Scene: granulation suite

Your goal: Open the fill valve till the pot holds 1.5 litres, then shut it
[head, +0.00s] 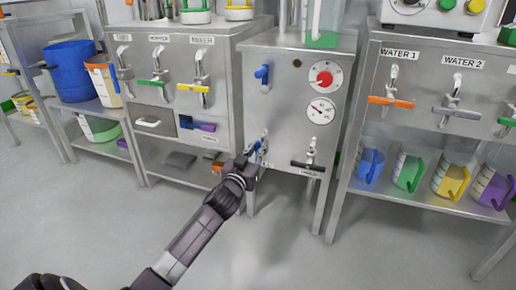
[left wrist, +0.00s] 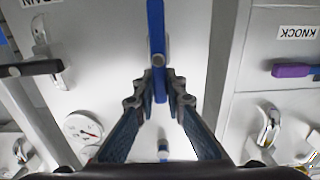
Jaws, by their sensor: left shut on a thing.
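My left gripper (head: 253,155) is shut on a blue valve handle (left wrist: 156,28) low on the front of the middle steel cabinet (head: 272,112). In the left wrist view the gripper (left wrist: 160,82) has a finger on each side of the handle, which runs up and down the picture. The gripper hides much of this valve in the head view, and I cannot read its label. A clear vessel (head: 326,18) with a green base stands on the cabinet, cut off by the top edge; its level cannot be read. My right gripper is not in view.
The cabinet also bears another blue valve (head: 262,76), a red-centred dial (head: 324,77), a gauge (head: 320,110) and a black-handled valve (head: 308,166). Left is a hopper cabinet with coloured handles (head: 192,88). Right are water valves (head: 391,101) above coloured jugs (head: 370,165).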

